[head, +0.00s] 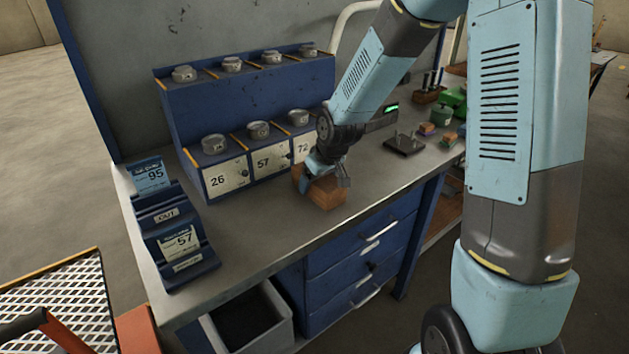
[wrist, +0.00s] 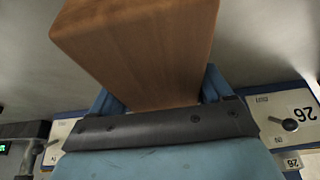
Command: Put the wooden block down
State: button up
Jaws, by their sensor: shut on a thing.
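The wooden block (head: 324,190) is a plain brown block at the front middle of the grey workbench top (head: 270,232). My gripper (head: 324,172) is above it and shut on it. In the wrist view the block (wrist: 140,45) fills the upper middle, between the two blue fingers of my gripper (wrist: 160,95). The block looks low over the bench; I cannot tell whether its underside touches the top. My gripper hides part of the block in the head view.
A blue tiered rack (head: 180,122) with round grey pieces and numbered cards stands behind left. A blue card holder (head: 172,232) stands at the left. A dark plate with a pin (head: 404,145) and small coloured blocks (head: 427,129) are at right. Bench top in front is clear.

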jog(key=shift+f, duration=0.1)
jog(key=o, duration=1.4)
jog(key=v, duration=1.2)
jog(key=shift+s+d, duration=0.1)
